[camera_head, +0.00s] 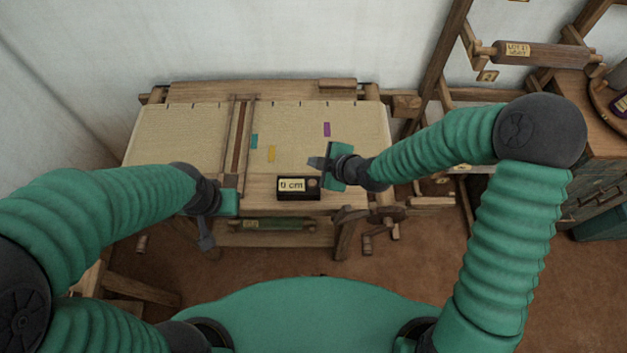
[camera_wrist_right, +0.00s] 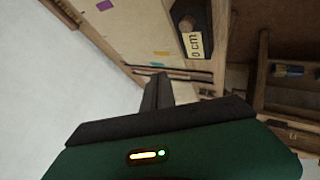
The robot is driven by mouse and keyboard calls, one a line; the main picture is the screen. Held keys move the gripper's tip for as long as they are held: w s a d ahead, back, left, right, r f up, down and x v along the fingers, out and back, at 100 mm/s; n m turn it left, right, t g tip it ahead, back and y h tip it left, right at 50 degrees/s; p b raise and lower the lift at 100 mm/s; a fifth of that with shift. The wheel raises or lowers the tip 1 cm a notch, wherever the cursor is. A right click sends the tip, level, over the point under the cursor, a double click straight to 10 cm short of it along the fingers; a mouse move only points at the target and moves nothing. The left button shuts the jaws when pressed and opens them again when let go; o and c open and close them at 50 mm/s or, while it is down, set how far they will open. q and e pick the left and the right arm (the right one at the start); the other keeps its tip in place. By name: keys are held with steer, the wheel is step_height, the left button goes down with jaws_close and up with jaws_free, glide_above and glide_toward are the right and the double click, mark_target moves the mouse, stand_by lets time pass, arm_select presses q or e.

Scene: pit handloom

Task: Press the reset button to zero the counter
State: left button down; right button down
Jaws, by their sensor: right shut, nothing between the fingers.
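The counter (camera_head: 298,195) is a small dark box at the front edge of the loom; its cream display reads "0 cm". It also shows in the right wrist view (camera_wrist_right: 194,45). The reset button (camera_head: 312,183) is a small round brownish knob at the right of the display; in the wrist view it shows above the display (camera_wrist_right: 187,23). My right gripper (camera_head: 315,162) is shut and empty, above and behind the counter, apart from the button. In the wrist view its fingers (camera_wrist_right: 158,82) are together. My left gripper (camera_head: 206,238) hangs at the loom's front left; its jaw opening is unclear.
Cream cloth (camera_head: 185,135) with teal, yellow and purple patches covers the loom. A wooden frame with a labelled roller (camera_head: 545,54) and a cabinet (camera_head: 590,150) stand at the right. White walls close off the back and left.

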steer(key=b, duration=0.6)
glide_above(315, 184)
step_height(315, 184, down, 8)
steer(key=shift+r, duration=0.2)
steer(key=shift+d+f, duration=0.1)
steer(key=shift+f, duration=0.35)
steer(key=shift+r, duration=0.1)
stand_by(0.9)
steer(key=shift+f+b, duration=0.35)
steer(key=shift+b, duration=0.1)
